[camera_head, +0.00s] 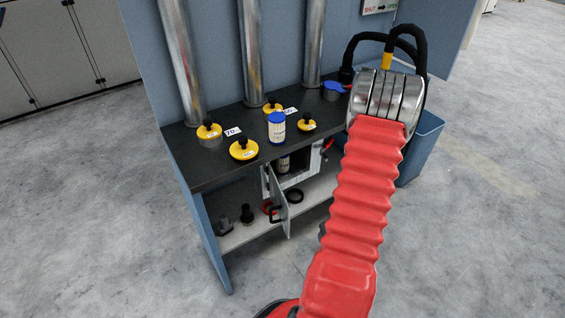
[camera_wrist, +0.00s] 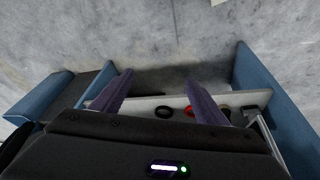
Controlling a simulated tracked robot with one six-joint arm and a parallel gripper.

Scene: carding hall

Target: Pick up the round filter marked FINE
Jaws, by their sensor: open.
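Several yellow round pieces with black knobs and small white labels are on the dark bench top. One is at the front (camera_head: 244,150), one at the left (camera_head: 209,131), one at the back (camera_head: 272,107) and one at the right (camera_head: 307,124). Their labels are too small to read, so I cannot tell which, if any, says FINE. My gripper (camera_wrist: 160,77) is open, its two dark purple fingers apart with nothing between them. In the head view the red-sleeved arm rises right of the bench and the fingers are hidden.
A white jar with a blue lid (camera_head: 277,128) stands among the yellow pieces on the bench (camera_head: 195,172). Below, a cabinet door (camera_head: 278,200) hangs open. The shelf holds a black ring (camera_wrist: 164,112) and a red ring (camera_wrist: 189,110). A blue bin (camera_head: 421,150) stands at right.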

